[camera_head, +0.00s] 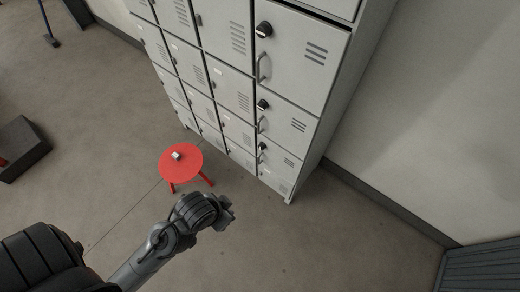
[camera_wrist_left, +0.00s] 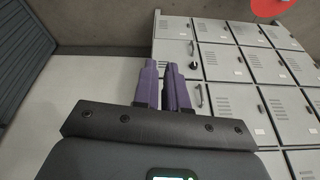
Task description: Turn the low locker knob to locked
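The grey locker bank (camera_head: 297,70) has three dark round knobs down its right column in the head view. The low locker knob (camera_head: 262,146) is the lowest one, just above a short handle near the floor. Its pointer setting is too small to read. In the left wrist view the picture is turned over, and the low knob (camera_wrist_left: 194,65) shows just right of the fingers. My left gripper (camera_head: 228,211) is in front of the lockers, apart from the knob. Its purple fingers (camera_wrist_left: 161,85) are close together with nothing visible between them. My right gripper is out of view.
A red stool (camera_head: 181,165) with a small light object (camera_head: 175,155) on it stands left of my left gripper, in front of the lockers. A wall (camera_head: 430,110) is behind and right of them. The floor (camera_head: 330,240) at right is clear. A dark box (camera_head: 22,148) lies far left.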

